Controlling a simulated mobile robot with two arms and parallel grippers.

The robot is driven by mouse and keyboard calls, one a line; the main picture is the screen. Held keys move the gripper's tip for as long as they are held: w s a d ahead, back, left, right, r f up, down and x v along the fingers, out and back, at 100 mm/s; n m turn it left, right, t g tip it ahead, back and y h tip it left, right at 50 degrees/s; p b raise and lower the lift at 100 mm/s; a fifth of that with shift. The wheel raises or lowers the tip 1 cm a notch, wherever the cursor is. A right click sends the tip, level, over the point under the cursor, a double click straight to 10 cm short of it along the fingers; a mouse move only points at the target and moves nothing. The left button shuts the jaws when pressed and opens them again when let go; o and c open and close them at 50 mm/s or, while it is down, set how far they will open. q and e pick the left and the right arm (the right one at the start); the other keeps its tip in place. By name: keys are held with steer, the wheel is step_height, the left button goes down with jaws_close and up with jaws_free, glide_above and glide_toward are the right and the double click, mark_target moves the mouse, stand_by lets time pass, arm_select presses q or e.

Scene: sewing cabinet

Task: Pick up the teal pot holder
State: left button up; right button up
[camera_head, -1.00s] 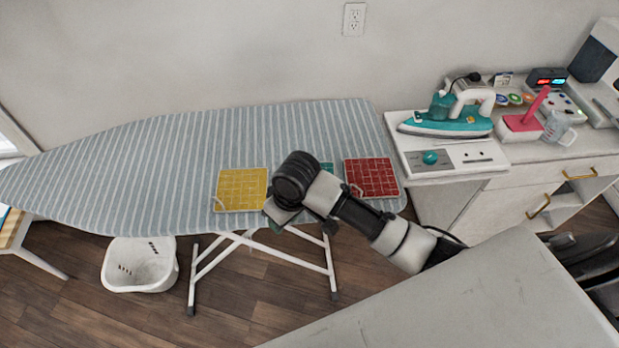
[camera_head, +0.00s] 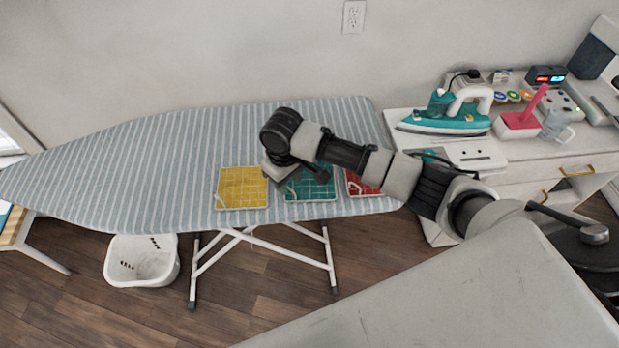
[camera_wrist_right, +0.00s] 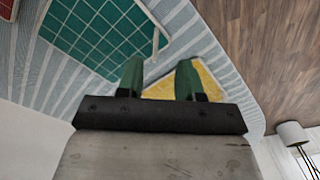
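The teal pot holder (camera_head: 312,187) lies flat on the striped ironing board, between a yellow pot holder (camera_head: 242,188) and a red pot holder (camera_head: 362,184). My right gripper (camera_head: 277,171) is over the board near its upper left corner and partly hides it. In the right wrist view, the teal pot holder (camera_wrist_right: 100,35) fills the upper left, with its pale hanging loop close to the fingers. The two green fingers of the right gripper (camera_wrist_right: 160,72) are apart with nothing between them. The yellow pot holder (camera_wrist_right: 200,80) shows behind them. My left gripper is not in view.
The ironing board (camera_head: 150,160) is bare to the left. A teal iron (camera_head: 448,122) stands on the cabinet at right, near a pink-handled item (camera_head: 522,120) and a clear jug (camera_head: 556,125). A white basket (camera_head: 142,261) is on the floor.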

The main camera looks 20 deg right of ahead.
mark_target(290, 189)
steer(key=f, duration=0.3)
steer(key=f+p, duration=0.1)
steer(key=f, duration=0.1)
steer(key=shift+w+d, duration=0.1)
steer(key=shift+d, duration=0.2)
jaws_close()
